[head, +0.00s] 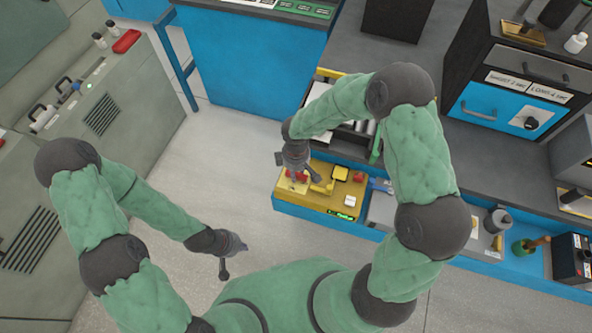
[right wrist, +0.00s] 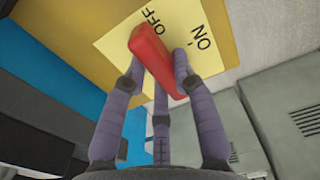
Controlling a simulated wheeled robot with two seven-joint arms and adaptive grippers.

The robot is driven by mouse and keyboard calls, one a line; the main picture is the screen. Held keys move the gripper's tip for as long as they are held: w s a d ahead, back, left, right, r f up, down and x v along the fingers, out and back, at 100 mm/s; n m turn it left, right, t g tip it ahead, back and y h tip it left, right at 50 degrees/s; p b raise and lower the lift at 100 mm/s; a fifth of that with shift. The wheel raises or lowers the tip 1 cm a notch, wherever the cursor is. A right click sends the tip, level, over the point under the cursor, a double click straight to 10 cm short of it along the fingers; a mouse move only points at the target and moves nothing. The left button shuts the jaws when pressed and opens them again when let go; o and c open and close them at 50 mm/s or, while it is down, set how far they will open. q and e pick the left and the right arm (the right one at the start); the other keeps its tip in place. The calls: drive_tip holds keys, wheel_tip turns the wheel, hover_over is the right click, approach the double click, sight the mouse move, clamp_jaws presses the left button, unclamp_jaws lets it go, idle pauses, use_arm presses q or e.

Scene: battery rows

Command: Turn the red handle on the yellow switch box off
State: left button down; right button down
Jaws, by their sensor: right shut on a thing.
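The yellow switch box (head: 322,202) lies on the blue bench at the centre of the head view. Its red handle (right wrist: 150,60) shows close up in the right wrist view, over a pale yellow label (right wrist: 110,45) with OFF and ON printed on it. The handle's far end lies beside the OFF word, with ON off to its right. My right gripper (right wrist: 157,66) is shut on the red handle, with fingers on both sides of it. In the head view this gripper (head: 298,172) partly hides the handle. My left gripper (head: 231,263) hangs over the floor, away from the box; its opening is unclear.
A yellow lever (head: 341,173) and a green-lit display (head: 345,215) sit on the box, right of the handle. A rack of grey cylinders stands behind. Grey cabinets (head: 125,110) line the left. The floor (head: 215,165) between is clear.

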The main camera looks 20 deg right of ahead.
idle(0.4)
drive_tip(key=c, duration=1)
unclamp_jaws()
drive_tip(key=shift+r, duration=0.1)
wheel_tip(320, 180, up, 12)
drive_tip(key=shift+f, duration=0.1)
